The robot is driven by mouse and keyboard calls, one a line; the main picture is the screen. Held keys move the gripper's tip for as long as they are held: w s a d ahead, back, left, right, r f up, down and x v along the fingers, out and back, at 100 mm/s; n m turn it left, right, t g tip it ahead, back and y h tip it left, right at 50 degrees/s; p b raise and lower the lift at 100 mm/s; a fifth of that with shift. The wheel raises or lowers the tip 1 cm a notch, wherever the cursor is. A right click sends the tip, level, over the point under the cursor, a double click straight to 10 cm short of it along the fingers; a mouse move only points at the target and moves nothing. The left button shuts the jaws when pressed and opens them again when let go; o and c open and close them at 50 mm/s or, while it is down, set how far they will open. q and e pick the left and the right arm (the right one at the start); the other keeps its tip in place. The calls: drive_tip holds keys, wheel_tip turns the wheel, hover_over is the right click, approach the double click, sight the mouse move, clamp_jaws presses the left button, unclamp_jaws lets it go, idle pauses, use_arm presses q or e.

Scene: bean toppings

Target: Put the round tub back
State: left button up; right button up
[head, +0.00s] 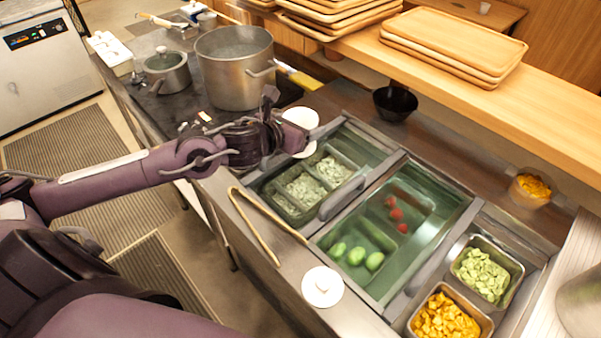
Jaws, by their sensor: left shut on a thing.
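My left gripper (288,136) is shut on a white round tub (300,117). The tub shows above and below the dark fingers, which cover its middle. The gripper holds it over the back left part of the sunken topping counter, near the bins of pale green pieces (305,190). I cannot tell what is inside the tub. My right gripper is not in view.
Wooden tongs (255,228) and a white round lid-like disc (322,287) lie on the counter's front edge. A large steel pot (235,68) stands behind the gripper. A dark bowl (395,103) and a round container of orange pieces (531,187) stand behind the bins.

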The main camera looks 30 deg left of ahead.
use_arm(q)
wheel_tip(320, 180, down, 15)
drive_tip(key=shift+r+p, duration=0.15)
drive_tip(key=shift+p, duration=1)
drive_tip(key=shift+f, duration=0.2)
drive_tip(key=shift+f+b, duration=0.2)
drive_tip(key=shift+b, duration=0.1)
drive_tip(key=o, duration=1.1)
drive_tip(key=shift+r, duration=0.1)
